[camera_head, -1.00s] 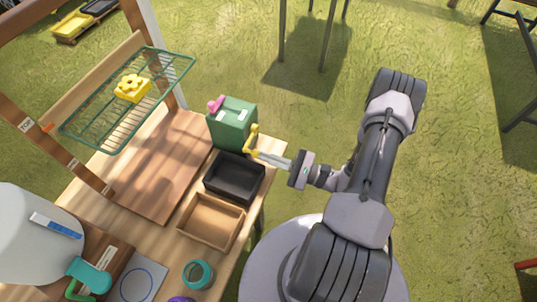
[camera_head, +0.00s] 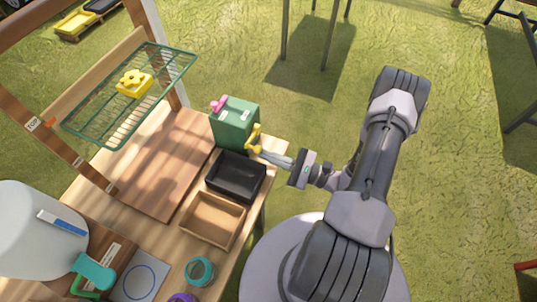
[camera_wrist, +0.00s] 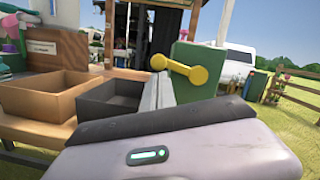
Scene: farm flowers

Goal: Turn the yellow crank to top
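The yellow crank (camera_head: 255,138) is on the right side of a green box (camera_head: 234,124) at the table's far right corner. In the wrist view the crank (camera_wrist: 180,69) slants, its left knob a little higher than its right one. My gripper (camera_head: 266,153) reaches in from the right, its fingertips at the crank's near, lower end. In the wrist view its two fingers (camera_wrist: 160,82) lie close together, pointing at the left knob. They look shut, with nothing clearly held between them. Whether they touch the knob cannot be told.
A black tray (camera_head: 236,193) and a brown tray (camera_head: 212,235) sit in front of the box. A wire rack (camera_head: 105,122) with a yellow flower piece (camera_head: 133,83) stands left. A pink piece (camera_head: 218,104) tops the box.

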